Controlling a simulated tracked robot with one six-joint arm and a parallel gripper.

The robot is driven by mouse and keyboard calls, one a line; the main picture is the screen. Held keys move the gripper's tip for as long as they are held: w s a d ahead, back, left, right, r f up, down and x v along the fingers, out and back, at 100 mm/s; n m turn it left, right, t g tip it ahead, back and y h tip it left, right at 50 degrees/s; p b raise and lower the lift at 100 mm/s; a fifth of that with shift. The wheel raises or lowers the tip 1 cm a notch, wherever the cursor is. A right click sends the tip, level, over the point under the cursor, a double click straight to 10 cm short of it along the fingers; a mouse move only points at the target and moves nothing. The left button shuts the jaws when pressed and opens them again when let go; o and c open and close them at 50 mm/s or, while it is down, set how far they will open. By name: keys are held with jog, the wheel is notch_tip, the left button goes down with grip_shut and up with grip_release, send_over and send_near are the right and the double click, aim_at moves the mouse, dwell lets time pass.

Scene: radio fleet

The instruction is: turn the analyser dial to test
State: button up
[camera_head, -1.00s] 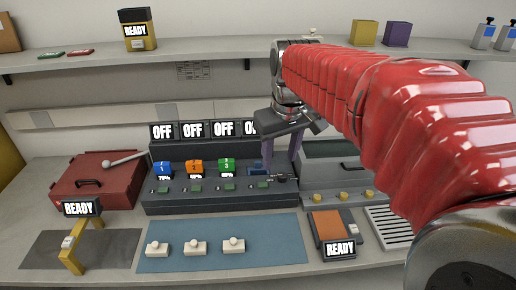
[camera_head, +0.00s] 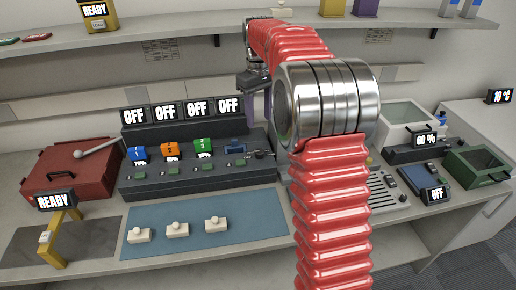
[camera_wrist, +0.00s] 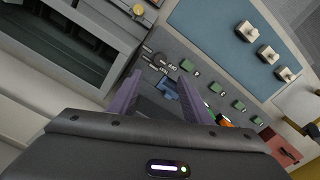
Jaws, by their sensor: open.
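The dark charger bank (camera_head: 200,178) stands on the bench with several OFF displays. A small dark knob (camera_head: 262,154) sits at its right end, with small lettering beside it. It also shows in the wrist view (camera_wrist: 155,58), beyond the fingertips. I cannot read its setting, nor tell for certain that it is the analyser dial. My gripper (camera_wrist: 161,76) is open, with purple fingers apart and nothing held. A blue piece (camera_wrist: 168,88) of the bank shows between and below the fingers. In the head view my gripper is partly hidden by my arm.
Blue, orange and green radios (camera_head: 170,153) stand in the bank. A blue mat (camera_head: 190,232) with several small white pieces lies in front. A red case (camera_head: 70,168) is at left. At right are an OFF unit (camera_head: 435,195) and a green box (camera_head: 478,166). A shelf (camera_head: 170,42) runs above.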

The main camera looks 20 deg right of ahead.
aim_at(260, 151)
jog(key=shift+f, duration=0.15)
notch_tip(260, 151, down, 14)
jog(key=shift+r, duration=0.25)
dwell(0.7)
jog(key=shift+c, duration=0.3)
